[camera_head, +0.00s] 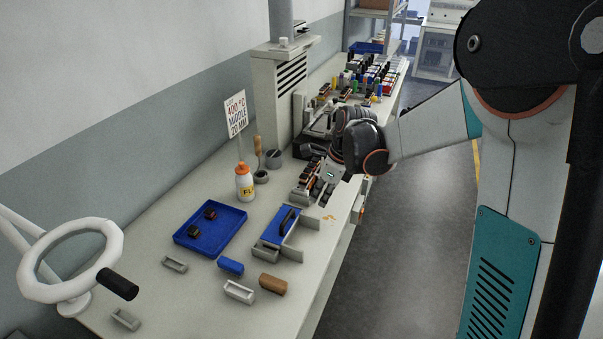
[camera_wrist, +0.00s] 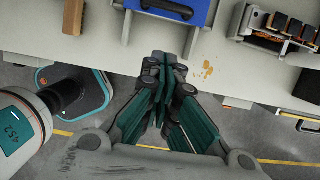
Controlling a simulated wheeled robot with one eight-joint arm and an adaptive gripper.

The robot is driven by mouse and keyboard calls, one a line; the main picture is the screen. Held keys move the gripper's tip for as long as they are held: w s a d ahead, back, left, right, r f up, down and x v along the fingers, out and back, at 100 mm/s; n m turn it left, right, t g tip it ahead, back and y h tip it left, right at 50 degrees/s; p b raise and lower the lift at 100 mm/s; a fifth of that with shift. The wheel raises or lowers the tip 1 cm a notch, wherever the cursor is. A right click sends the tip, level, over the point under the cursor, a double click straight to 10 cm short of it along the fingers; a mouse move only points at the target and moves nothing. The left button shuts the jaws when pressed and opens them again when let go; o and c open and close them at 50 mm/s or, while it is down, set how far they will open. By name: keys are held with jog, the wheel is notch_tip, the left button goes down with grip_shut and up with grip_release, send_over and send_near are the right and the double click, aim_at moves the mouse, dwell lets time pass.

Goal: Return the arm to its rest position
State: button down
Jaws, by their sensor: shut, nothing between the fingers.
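My arm reaches from the right side of the head view toward the bench. My gripper (camera_head: 318,188) hangs over the front edge of the bench, beside a rack of dark connectors (camera_head: 308,178). In the wrist view my gripper (camera_wrist: 165,65) is shut, its fingertips together with nothing between them. Below it are the pale bench edge and the floor. The part of the bench right behind my gripper is hidden in the head view.
The bench (camera_head: 150,290) holds a blue tray (camera_head: 186,243) with dark parts, a blue-and-grey box (camera_head: 274,229), small bins, an orange-capped bottle (camera_head: 245,184) and a ring magnifier (camera_head: 30,290). A grey cabinet (camera_head: 268,110) stands behind. The aisle floor (camera_head: 415,250) is clear.

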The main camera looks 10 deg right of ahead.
jog(key=s+r+n+t+h+b, duration=0.1)
jog(key=s+r+n, duration=0.3)
jog(key=s+n, duration=0.8)
jog(key=s+r+n+t+h+b, duration=0.1)
jog(key=s+r+n+t, duration=0.3)
jog(key=s+n, duration=0.9)
jog(key=shift+d+r+h, duration=0.4)
jog(key=shift+r, duration=0.3)
